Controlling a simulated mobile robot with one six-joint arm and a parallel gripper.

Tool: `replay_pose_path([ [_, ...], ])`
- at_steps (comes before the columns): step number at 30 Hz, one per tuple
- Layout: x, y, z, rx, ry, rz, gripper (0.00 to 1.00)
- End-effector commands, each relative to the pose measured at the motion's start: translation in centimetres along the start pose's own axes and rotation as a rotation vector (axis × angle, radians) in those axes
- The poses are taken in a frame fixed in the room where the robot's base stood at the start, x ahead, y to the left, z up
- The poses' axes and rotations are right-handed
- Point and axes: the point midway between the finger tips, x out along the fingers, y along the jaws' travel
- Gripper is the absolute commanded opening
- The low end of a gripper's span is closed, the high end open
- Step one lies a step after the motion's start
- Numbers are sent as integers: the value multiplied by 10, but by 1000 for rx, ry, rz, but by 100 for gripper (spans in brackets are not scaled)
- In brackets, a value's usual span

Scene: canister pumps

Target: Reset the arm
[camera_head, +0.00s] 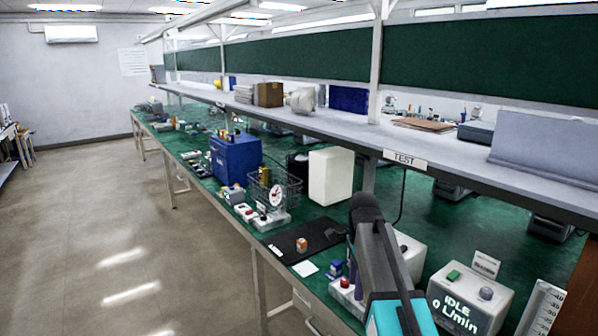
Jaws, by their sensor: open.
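Part of my arm, a dark rounded joint with a grey link and a teal section, rises from the bottom edge right of centre, over the green bench. I cannot make out my gripper's fingers anywhere in this view. A white pump box (466,300) at the lower right shows "IDLE 0 L/min", with a green button (453,275) and a dark knob (486,293) on top. Another white box (411,257) stands just right of my arm, partly hidden by it.
A black mat (290,241) bears a small orange block (301,245). Nearby stand a wire basket (284,188), a white canister (331,176) and a blue box (235,158). A shelf labelled TEST (405,160) overhangs the bench. A graduated scale (543,308) stands at right. The left floor is clear.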

Motion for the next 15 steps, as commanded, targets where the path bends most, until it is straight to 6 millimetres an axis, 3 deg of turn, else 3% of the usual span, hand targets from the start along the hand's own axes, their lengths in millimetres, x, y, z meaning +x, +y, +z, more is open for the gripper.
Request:
replay_pose_path([
  [10,51,11,1,-106,-4,36,43],
  [15,96,24,2,-202,-11,69,43],
])
